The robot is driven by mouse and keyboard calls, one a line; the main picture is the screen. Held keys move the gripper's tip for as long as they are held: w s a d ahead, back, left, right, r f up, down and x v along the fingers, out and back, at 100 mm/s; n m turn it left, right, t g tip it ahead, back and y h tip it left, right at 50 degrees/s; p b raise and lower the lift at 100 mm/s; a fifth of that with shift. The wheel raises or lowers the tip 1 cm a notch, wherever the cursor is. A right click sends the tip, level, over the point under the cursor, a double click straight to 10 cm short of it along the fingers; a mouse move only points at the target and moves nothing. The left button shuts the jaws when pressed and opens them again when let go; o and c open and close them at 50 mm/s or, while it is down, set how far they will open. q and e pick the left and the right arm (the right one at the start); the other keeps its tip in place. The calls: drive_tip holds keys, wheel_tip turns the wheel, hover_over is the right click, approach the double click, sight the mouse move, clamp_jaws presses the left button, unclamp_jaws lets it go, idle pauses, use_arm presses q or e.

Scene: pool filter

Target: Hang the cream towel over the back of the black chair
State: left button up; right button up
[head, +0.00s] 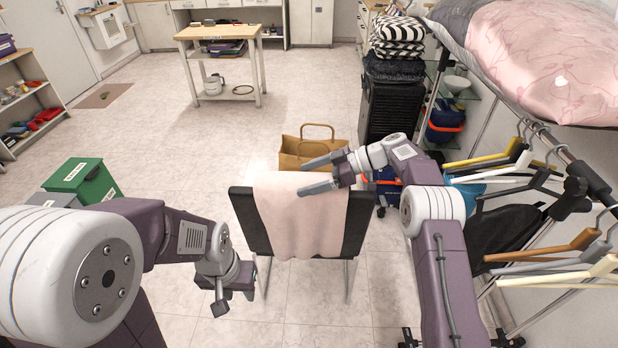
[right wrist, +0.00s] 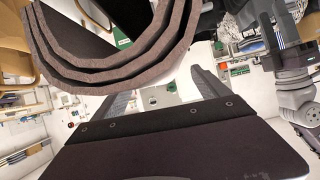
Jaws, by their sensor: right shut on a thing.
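The cream towel (head: 292,225) looks pale pink and lies draped over the middle of the black chair's back (head: 245,220) in the head view. It hangs down the near side; the far side is hidden. My right gripper (head: 313,176) reaches in from the right at the chair's top edge, with one finger beyond the edge and one on the near side, shut on the towel. In the right wrist view the towel's folded layers (right wrist: 110,82) curve in shadow at the upper left. My left gripper (head: 232,296) hangs low, left of the chair, apart from the towel; its opening is unclear.
A brown bag (head: 305,152) stands just behind the chair. A rack with hangers (head: 550,255) and a pink pillow (head: 545,60) are close on the right. The floor behind the chair to the left is clear.

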drive_tip(key=shift+f+b, duration=1.55)
drive_tip(key=shift+f, duration=0.15)
